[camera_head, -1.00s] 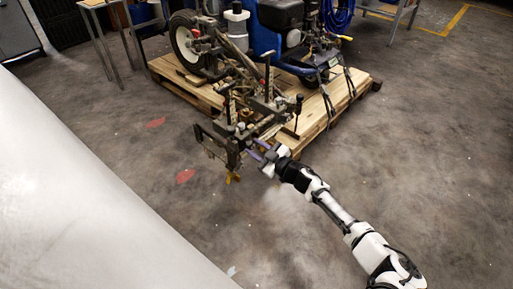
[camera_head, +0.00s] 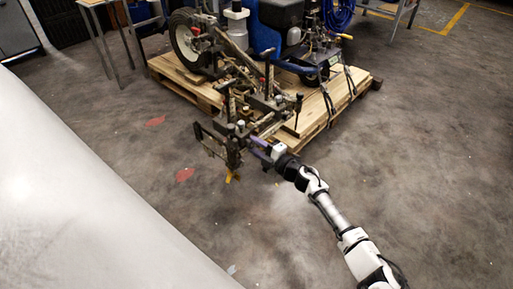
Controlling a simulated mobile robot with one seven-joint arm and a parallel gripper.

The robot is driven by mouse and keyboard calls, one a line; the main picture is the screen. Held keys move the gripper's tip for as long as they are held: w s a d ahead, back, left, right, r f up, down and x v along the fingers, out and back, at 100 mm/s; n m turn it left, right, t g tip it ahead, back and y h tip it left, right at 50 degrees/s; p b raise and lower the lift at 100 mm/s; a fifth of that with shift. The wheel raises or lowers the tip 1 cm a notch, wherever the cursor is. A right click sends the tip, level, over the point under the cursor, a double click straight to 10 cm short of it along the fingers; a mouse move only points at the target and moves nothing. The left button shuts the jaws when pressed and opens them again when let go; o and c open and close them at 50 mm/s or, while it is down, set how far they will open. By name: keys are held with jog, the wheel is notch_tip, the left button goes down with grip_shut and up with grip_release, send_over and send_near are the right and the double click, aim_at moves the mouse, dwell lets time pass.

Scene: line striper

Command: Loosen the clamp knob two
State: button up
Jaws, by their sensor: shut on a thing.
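The line striper (camera_head: 240,50) stands on a wooden pallet, with its dark metal bracket frame (camera_head: 212,143) reaching out over the front edge. Several small knobs and upright posts sit on this frame. I cannot tell which of them is clamp knob two. My gripper (camera_head: 256,147) is at the right side of the bracket frame, its purple-grey fingers pointing left into it. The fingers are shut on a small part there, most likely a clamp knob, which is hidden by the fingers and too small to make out.
The pallet (camera_head: 335,105) lies behind my gripper, with straps over its right side. A yellow piece (camera_head: 232,176) hangs under the bracket frame. A workbench (camera_head: 100,12) stands at the back left. The concrete floor to the right and in front is clear.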

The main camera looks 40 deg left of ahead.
jog(key=n+b, duration=0.2)
jog(key=n, duration=0.3)
jog(key=shift+f+n, duration=0.15)
jog(key=shift+n, duration=0.15)
jog(key=shift+n+b, duration=0.9)
jog(key=shift+n, duration=1)
jog(key=o, duration=1)
jog(key=shift+d, duration=0.15)
